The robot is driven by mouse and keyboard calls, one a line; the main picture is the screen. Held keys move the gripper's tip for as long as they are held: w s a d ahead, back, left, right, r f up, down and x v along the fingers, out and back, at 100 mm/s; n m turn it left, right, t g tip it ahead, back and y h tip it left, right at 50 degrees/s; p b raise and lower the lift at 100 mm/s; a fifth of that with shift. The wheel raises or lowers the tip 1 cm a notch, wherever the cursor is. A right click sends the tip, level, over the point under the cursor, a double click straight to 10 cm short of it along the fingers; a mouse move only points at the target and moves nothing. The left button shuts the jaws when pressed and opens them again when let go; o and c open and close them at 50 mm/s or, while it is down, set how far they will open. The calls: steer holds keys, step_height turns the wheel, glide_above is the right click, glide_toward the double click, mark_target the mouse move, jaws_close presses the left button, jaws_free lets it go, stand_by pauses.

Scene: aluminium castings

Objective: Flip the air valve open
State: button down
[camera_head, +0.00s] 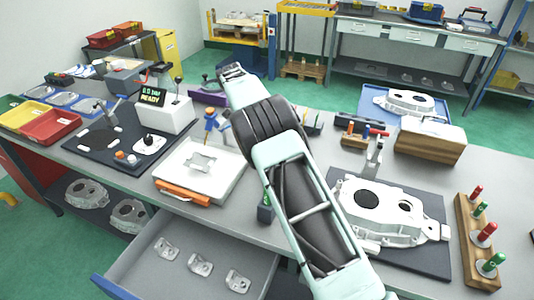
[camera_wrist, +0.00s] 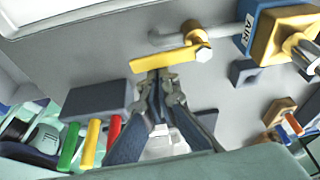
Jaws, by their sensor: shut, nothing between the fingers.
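The air valve (camera_wrist: 196,34) shows in the wrist view at the top centre, a brass body on a grey pipe. A blue block marked AIR (camera_wrist: 257,24) with a brass fitting is at the pipe's right end. My gripper (camera_wrist: 160,76) is shut and empty, its fingertips just below the lever in the picture, close to it; I cannot tell whether they touch. In the head view my arm covers the workbench's middle, and I cannot make out the valve or fingertips there.
Red, yellow and green handles (camera_wrist: 91,145) stand at the lower left of the wrist view. In the head view, a casting (camera_head: 385,213) lies on a dark mat at the right, a white tray (camera_head: 172,160) is left of my arm, and a drawer (camera_head: 150,290) stands open in front.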

steer(key=shift+a, duration=0.3)
stand_by(0.5)
steer(key=shift+r, duration=0.1)
steer(key=shift+a+r, duration=0.15)
steer(key=shift+r, duration=0.15)
steer(key=v, duration=0.6)
steer(key=shift+r, duration=0.3)
